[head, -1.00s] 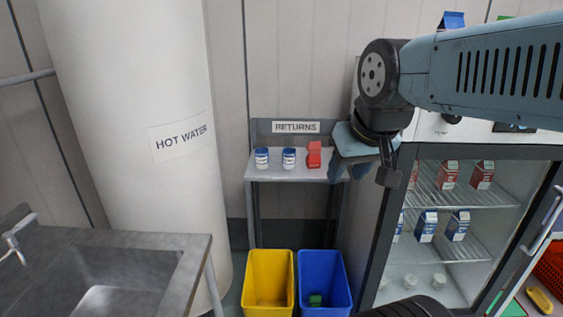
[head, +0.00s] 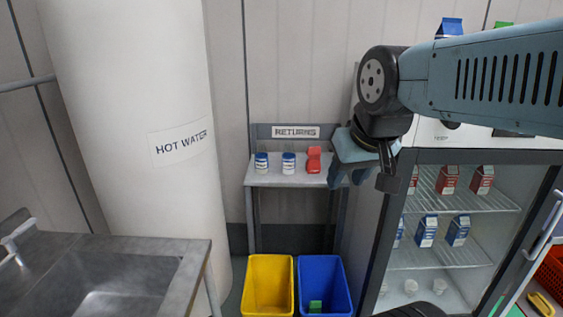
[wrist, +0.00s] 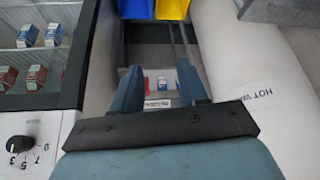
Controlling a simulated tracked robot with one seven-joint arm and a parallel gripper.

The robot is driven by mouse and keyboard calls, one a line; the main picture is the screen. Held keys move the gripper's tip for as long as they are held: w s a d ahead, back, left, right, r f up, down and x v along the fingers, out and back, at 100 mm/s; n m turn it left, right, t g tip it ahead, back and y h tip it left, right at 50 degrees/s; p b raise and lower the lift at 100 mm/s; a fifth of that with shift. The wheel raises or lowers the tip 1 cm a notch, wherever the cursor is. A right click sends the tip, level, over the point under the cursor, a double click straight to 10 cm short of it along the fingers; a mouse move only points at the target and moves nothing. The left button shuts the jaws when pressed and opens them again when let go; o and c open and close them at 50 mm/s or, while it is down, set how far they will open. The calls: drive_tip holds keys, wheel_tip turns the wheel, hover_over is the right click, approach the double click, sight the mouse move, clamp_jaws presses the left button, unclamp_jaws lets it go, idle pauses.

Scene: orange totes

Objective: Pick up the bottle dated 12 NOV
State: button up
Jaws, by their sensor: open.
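My gripper (head: 346,179) is open and empty, in front of the shelf's right end in the head view. In the wrist view, my gripper (wrist: 158,68) has its fingers spread, with a white and blue bottle (wrist: 162,84) showing between them, farther off.
A red carton (head: 314,161) stands right of the bottles. Yellow (head: 268,287) and blue (head: 325,287) bins sit below the shelf. A glass-front fridge (head: 380,210) with several cartons is right, a hot water tank (head: 170,90) and sink (head: 120,290) left.

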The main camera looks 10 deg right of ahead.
sight(290, 163)
drive_tip(key=shift+o, duration=0.4)
drive_tip(key=shift+o, duration=0.8)
drive_tip(key=shift+w, duration=0.2)
drive_tip(key=o, duration=0.7)
drive_tip(key=w+t, duration=0.1)
drive_tip(key=w, duration=0.5)
drive_tip(key=w+d+t, duration=0.1)
drive_tip(key=w, duration=0.5)
drive_tip(key=w+f+t, duration=0.1)
drive_tip(key=w, duration=0.4)
drive_tip(key=shift+w+d+m, duration=0.3)
drive_tip(key=shift+w+d, duration=0.1)
drive_tip(key=w+d+f+t, duration=0.1)
drive_tip(key=w+f+t, duration=0.15)
drive_tip(key=w, duration=0.55)
drive_tip(key=w+d+f+t, duration=0.15)
drive_tip(key=w+f, duration=0.25)
drive_tip(key=w, duration=0.5)
drive_tip(key=w+d+f+t, duration=0.1)
drive_tip(key=w+f+t, duration=0.2)
drive_tip(key=w+f, duration=0.55)
drive_tip(key=w+d+f+t, duration=0.15)
drive_tip(key=w+f, duration=0.35)
drive_tip(key=f, duration=0.7)
drive_tip(key=shift+t, duration=0.45)
drive_tip(key=w, duration=1.3)
drive_tip(key=shift+w+a+r, duration=0.15)
drive_tip(key=shift+w+r, duration=0.05)
drive_tip(key=shift+w, duration=0.1)
